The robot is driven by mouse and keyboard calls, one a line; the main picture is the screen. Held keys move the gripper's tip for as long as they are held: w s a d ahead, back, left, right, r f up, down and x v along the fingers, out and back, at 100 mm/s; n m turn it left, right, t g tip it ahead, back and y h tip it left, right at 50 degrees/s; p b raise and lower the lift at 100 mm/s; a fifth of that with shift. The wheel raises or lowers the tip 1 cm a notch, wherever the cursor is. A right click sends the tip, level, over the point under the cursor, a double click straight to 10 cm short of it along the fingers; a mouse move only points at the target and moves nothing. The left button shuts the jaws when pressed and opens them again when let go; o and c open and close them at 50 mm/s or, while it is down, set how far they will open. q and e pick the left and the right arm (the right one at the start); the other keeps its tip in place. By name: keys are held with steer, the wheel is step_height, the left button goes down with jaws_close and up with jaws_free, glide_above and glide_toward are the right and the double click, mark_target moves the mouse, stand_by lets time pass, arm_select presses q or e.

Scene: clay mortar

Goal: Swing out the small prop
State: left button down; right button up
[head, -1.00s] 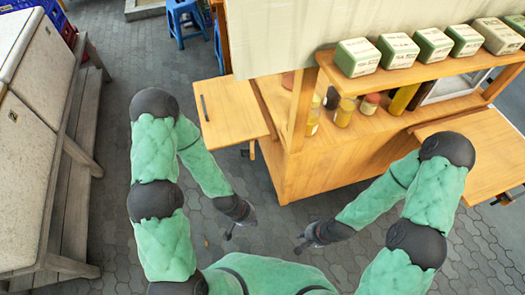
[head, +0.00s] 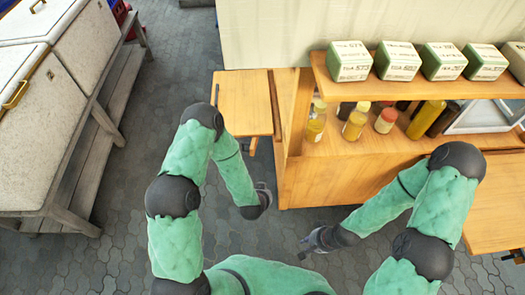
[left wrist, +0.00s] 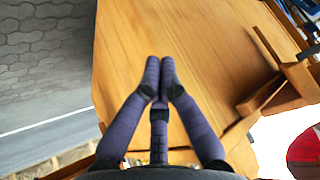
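The small prop is probably the short wooden piece (head: 252,146) showing under the front edge of the cart's left side leaf (head: 243,100). In the left wrist view, a wooden bar-like bracket (left wrist: 287,85) at the right may be this prop; I cannot be sure. My left gripper (head: 264,198) is low in front of the leaf, beside the cart's left end. In the left wrist view its fingers (left wrist: 160,68) are drawn together with nothing visible between them, over a broad wooden panel (left wrist: 200,60). My right gripper (head: 304,247) hangs empty before the cart, fingers apart.
The wooden cart (head: 340,180) carries bottles and jars (head: 355,122) and a shelf of green-and-white boxes (head: 398,60). Another leaf (head: 495,205) sticks out at right. White chests (head: 65,110) stand on a bench at left. Paved floor (head: 110,210) between is clear.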

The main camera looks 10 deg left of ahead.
arm_select(q)
steer(key=w+r+m+t+y+b, duration=0.3)
steer(key=w+r+m+t+y, duration=0.35)
steer(key=m+t, duration=0.35)
steer(key=w+a+b, duration=0.3)
steer(key=w+a, duration=0.3)
steer(key=w, duration=0.4)
steer(key=shift+r, duration=0.25)
